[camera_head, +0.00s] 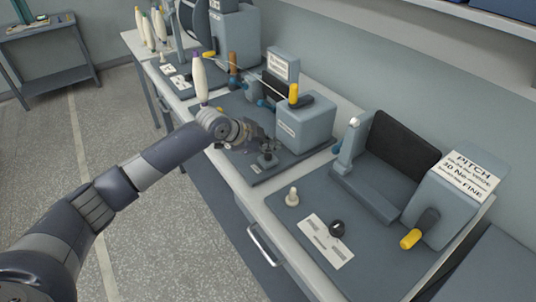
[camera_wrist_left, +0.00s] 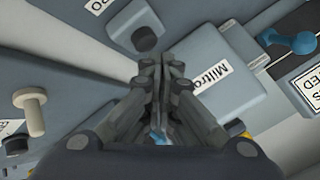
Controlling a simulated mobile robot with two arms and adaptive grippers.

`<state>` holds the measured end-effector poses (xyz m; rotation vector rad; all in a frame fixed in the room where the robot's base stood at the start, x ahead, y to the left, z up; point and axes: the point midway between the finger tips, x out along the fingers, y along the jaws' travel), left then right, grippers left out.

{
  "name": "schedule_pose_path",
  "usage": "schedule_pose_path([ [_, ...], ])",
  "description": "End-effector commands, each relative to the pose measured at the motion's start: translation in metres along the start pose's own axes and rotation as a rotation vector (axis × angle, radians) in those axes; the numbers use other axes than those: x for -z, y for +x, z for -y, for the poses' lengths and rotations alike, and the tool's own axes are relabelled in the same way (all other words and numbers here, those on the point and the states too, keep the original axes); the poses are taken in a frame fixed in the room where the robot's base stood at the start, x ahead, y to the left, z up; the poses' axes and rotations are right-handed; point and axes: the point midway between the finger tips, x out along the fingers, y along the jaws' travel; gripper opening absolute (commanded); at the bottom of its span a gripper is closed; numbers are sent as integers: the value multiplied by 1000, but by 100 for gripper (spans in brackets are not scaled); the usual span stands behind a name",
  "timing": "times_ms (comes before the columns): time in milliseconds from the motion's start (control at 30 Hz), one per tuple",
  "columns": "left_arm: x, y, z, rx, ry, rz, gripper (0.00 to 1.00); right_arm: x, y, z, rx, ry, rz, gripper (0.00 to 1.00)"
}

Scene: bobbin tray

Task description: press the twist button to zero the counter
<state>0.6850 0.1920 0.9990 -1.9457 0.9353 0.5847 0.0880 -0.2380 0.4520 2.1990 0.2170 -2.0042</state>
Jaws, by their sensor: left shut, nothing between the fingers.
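My left gripper (camera_head: 262,143) is shut and empty, low in front of the grey box (camera_head: 306,126) of the middle machine. It also shows in the left wrist view (camera_wrist_left: 165,70), fingers together beside a grey box (camera_wrist_left: 213,76) with a partly readable label. In that view a black knob (camera_wrist_left: 145,39) stands beyond the fingertips, apart from them in the picture. In the head view a small post (camera_head: 267,160) stands just below the gripper, partly hidden. I cannot tell which is the twist button.
The right machine has a cream peg (camera_head: 292,197), a black panel (camera_head: 402,149) and a yellow-handled crank (camera_head: 411,239). White spindles (camera_head: 149,32) stand at the far left. The floor (camera_head: 140,110) left of the bench is clear.

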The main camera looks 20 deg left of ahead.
Motion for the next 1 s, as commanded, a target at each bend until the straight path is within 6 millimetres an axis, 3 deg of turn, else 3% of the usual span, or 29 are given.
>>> schedule_pose_path([
  [1000, -5, 8, -6, -1, 0, 0, 0, 0, 3, 5, 6, 0, 0, 40],
])
